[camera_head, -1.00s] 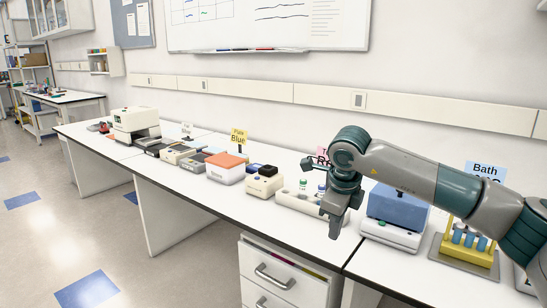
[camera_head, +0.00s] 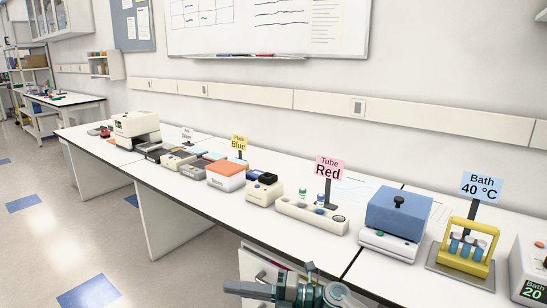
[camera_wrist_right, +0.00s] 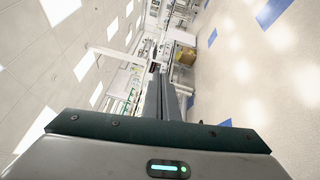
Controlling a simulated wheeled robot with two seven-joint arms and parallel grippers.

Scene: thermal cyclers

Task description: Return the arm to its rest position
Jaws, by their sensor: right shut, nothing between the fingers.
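My right gripper (camera_head: 240,288) is at the bottom edge of the head view, in front of the bench and low by the drawer unit. Only part of it and the wrist show there; the rest of the arm is out of the frame. In the right wrist view its two fingers (camera_wrist_right: 163,97) lie together, shut with nothing between them. My left gripper is not in view.
The white bench (camera_head: 370,278) carries a tube rack (camera_head: 312,217) by the Tube Red sign (camera_head: 329,168), a blue-lidded device (camera_head: 398,215) and a yellow rack (camera_head: 466,255). A drawer unit (camera_head: 262,262) is under the bench, close to the gripper. Floor at left is clear.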

